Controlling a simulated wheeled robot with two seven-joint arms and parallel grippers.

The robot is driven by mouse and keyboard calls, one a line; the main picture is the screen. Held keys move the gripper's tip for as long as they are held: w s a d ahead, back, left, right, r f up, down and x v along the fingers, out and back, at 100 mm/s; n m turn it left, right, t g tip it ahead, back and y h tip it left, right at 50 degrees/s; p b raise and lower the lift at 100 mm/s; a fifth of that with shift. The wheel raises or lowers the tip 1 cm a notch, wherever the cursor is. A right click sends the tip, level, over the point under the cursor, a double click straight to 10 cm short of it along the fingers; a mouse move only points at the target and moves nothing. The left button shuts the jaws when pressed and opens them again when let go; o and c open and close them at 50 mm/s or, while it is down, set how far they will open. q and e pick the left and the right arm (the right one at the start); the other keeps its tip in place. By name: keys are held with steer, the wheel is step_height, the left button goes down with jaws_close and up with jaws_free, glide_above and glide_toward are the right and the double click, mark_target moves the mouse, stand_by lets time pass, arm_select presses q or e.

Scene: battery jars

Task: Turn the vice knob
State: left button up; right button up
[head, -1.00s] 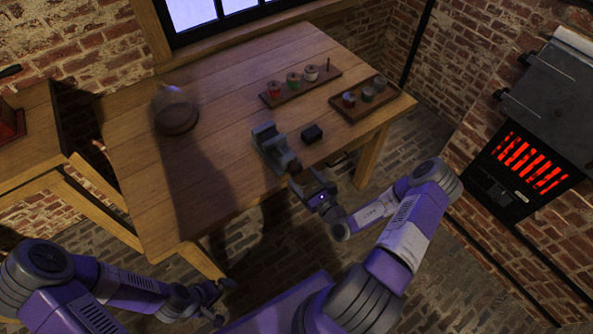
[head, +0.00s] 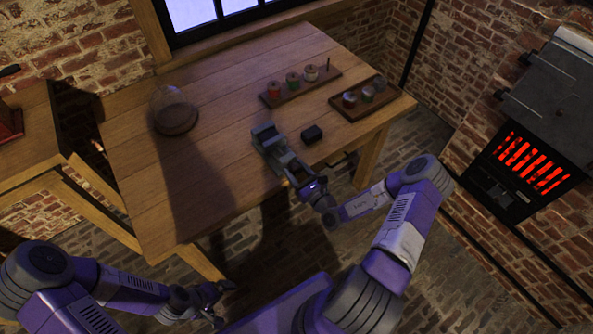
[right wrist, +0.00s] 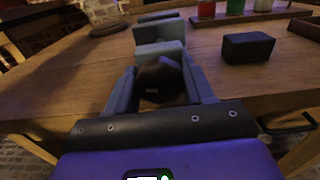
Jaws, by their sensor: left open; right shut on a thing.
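The grey vice (head: 271,145) stands at the front edge of the wooden table, and its jaws also show in the right wrist view (right wrist: 160,36). The dark vice knob (right wrist: 160,80) faces the front, between the two fingers of my right gripper (right wrist: 163,90). The right gripper is shut on the knob, with a finger on each side. In the head view the right gripper (head: 304,182) hides most of the knob. My left gripper (head: 221,301) is open and empty, low in front of the table.
A small black block (head: 312,134) lies to the right of the vice. A rack of spools (head: 301,86) and a tray of jars (head: 360,101) stand at the right back. A glass dome on a round base (head: 176,118) stands at the left. The table's middle is clear.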

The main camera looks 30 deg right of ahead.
steer(key=shift+r+m+p, duration=0.15)
steer(key=shift+m+p, duration=0.35)
steer(key=shift+p, duration=0.25)
steer(key=shift+m, duration=0.3)
steer(key=o, duration=1)
steer(key=s, duration=0.2)
steer(key=s+p, duration=0.1)
steer(key=s, duration=0.4)
steer(key=shift+s+d, duration=0.3)
